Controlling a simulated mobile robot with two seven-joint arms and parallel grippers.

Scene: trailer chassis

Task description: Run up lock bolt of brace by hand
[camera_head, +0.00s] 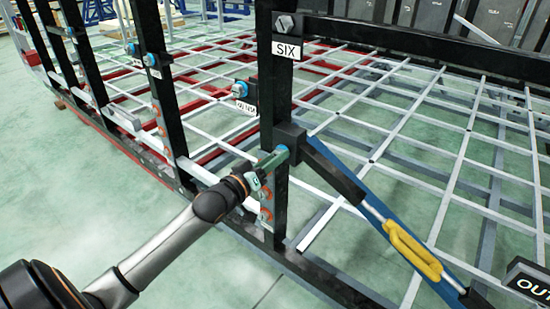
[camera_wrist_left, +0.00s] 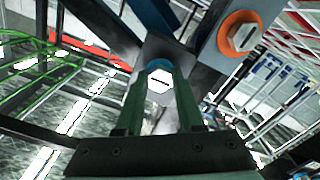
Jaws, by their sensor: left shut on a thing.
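The black post (camera_head: 272,100) with the "SIX" label stands at the middle of the head view. A blue diagonal brace (camera_head: 385,220) with a yellow part (camera_head: 412,250) runs from a dark block on this post down to the right. The lock bolt (camera_wrist_left: 160,80) has a pale hexagonal head with a dark slot and a blue ring behind it. My left gripper (camera_head: 272,162) reaches the post from the left at the brace's upper end. In the wrist view its green fingers (camera_wrist_left: 160,92) are shut on the bolt head from both sides. My right gripper is out of view.
An orange-ringed bolt (camera_wrist_left: 240,36) sits close to the upper right of my fingers in the wrist view. Several orange-ringed bolts (camera_head: 265,215) run down the post below my gripper. A pale grid (camera_head: 400,110) lies behind. Green floor (camera_head: 90,195) is open at left.

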